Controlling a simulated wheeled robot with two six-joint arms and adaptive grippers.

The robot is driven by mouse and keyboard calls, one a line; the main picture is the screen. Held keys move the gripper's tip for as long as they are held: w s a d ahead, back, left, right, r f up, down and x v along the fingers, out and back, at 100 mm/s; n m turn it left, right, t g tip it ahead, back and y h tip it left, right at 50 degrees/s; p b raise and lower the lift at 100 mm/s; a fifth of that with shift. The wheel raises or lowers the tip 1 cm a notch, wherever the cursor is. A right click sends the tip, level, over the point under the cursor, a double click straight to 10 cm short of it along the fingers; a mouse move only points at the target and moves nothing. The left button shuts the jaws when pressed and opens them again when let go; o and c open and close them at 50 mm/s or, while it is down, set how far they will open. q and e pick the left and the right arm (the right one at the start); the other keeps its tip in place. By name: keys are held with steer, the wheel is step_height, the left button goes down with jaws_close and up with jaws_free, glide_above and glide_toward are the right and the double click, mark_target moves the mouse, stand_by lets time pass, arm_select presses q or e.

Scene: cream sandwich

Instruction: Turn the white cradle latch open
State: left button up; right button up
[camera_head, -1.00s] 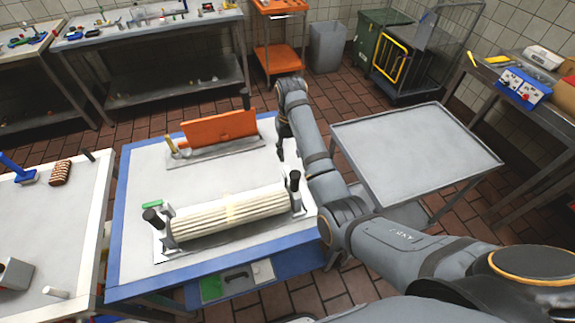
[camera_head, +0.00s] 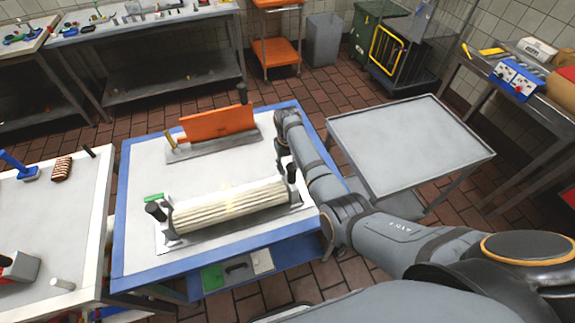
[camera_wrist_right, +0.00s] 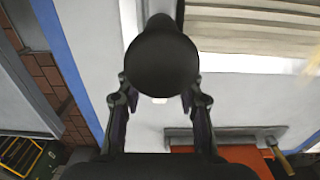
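A cream ribbed roller (camera_head: 230,208) lies in a grey cradle (camera_head: 250,222) on the blue-edged table. A black handle stands at its left end (camera_head: 155,211) and another at its right end (camera_head: 292,172). My right gripper (camera_head: 284,160) is just behind the right-end handle. In the right wrist view a round black knob (camera_wrist_right: 162,58) lies between the spread fingers of my right gripper (camera_wrist_right: 160,88); contact cannot be told. A small white piece (camera_wrist_right: 159,100) shows beneath the knob. I cannot make out the latch for certain. My left gripper is out of view.
An orange panel (camera_head: 218,124) on a grey base stands behind the roller. A small green piece (camera_head: 153,198) lies near the left handle. A bare grey table (camera_head: 410,140) stands to the right, and a white table (camera_head: 50,220) to the left.

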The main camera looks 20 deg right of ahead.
jaws_close()
